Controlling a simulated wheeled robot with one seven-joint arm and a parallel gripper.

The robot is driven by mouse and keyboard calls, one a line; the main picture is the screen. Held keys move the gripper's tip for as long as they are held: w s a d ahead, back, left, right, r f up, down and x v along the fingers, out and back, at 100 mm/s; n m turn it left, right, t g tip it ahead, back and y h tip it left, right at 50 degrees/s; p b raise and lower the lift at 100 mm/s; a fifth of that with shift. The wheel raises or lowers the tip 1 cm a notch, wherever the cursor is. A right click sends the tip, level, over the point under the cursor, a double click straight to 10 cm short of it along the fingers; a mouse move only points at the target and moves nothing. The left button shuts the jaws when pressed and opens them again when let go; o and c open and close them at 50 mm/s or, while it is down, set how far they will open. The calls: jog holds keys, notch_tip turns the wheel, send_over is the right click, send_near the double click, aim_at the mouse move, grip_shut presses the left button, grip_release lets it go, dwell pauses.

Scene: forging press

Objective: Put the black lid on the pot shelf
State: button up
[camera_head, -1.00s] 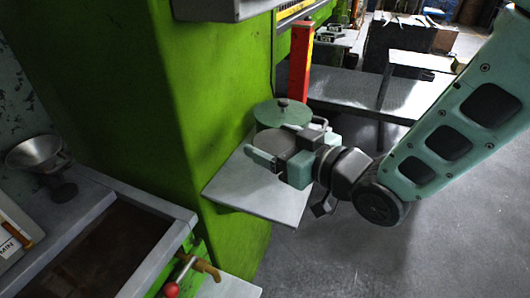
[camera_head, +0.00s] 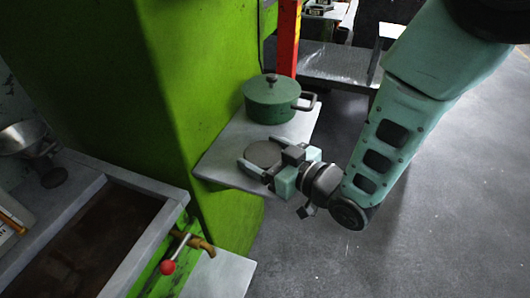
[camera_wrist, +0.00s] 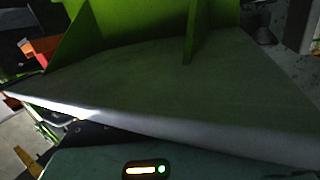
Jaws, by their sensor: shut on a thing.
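The black lid (camera_head: 263,153) is a flat dark disc between the fingers of my gripper (camera_head: 261,157) in the head view. My gripper is shut on it and holds it level, over or just above the front part of the pot shelf (camera_head: 218,157). I cannot tell whether the lid touches the shelf. The shelf is a pale grey plate on the side of the green machine. A green pot (camera_head: 270,107) with its own green lid stands at the shelf's back. The wrist view shows a broad shelf-like surface (camera_wrist: 150,85) close up; the black lid cannot be made out there.
The green machine body (camera_head: 110,90) rises left of the shelf. A red post (camera_head: 288,40) stands behind the pot. At lower left are a grey-rimmed trough (camera_head: 140,238), a metal bowl (camera_head: 22,137) and a red-knobbed lever (camera_head: 168,267). Open floor (camera_head: 420,230) lies right.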

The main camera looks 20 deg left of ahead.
jog(key=shift+s+d+f+b, duration=0.15)
jog(key=shift+f+b, duration=0.55)
jog(key=shift+f, duration=0.15)
jog(key=o, duration=1)
jog(key=shift+r+p, duration=0.35)
jog(key=shift+p, duration=0.1)
jog(key=r+p+v, duration=0.1)
jog(key=p+v, duration=0.4)
jog(key=v, duration=0.6)
jog(key=shift+d, duration=0.25)
